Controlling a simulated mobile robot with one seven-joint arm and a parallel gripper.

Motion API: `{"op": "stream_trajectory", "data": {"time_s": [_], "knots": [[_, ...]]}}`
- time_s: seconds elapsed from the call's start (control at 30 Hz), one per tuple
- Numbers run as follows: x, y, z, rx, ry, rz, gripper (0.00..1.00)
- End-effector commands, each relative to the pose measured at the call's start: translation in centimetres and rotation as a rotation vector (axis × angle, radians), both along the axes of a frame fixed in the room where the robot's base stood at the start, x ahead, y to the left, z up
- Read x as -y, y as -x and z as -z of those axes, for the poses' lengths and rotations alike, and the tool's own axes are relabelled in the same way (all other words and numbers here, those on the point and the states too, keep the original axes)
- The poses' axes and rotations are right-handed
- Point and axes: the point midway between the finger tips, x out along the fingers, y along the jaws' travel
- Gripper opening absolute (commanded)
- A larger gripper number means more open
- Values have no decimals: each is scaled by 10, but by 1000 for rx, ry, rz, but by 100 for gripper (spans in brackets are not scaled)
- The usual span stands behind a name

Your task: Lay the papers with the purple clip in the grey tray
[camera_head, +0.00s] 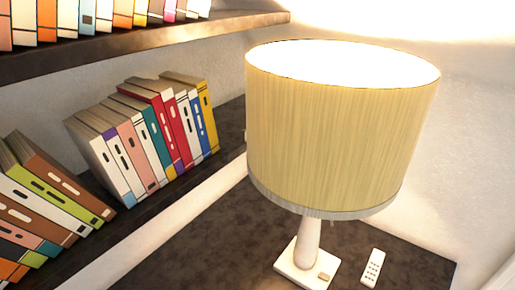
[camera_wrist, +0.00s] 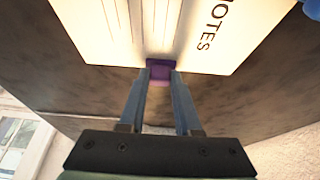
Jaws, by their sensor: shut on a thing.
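My gripper (camera_wrist: 159,78) shows in the wrist view, its two fingers closed on the purple clip (camera_wrist: 159,68). The clip is at the near edge of the white papers (camera_wrist: 205,40), which carry printed lines and the word "NOTES". The far part of the papers runs out of the top of the picture. I cannot tell whether they touch the dark surface behind them. The head view shows neither my gripper nor the papers. I see no grey tray in either view.
A lit lamp (camera_head: 340,130) stands on a dark top (camera_head: 235,245) in the head view, with a white remote (camera_head: 372,268) beside its base. Shelves of books (camera_head: 150,130) are at left. A blue thing (camera_wrist: 312,8) is cut off at the wrist view's top right corner.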

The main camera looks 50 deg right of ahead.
Motion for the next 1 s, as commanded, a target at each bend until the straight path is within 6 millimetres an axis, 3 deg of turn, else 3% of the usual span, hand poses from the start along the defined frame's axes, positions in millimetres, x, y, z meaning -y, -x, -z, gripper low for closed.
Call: {"op": "stream_trajectory", "data": {"time_s": [0.27, 1.0], "knots": [[0, 3, -1, 0, -1, 0, 0], [5, 40, -1, -1, -1, 3, 0]]}}
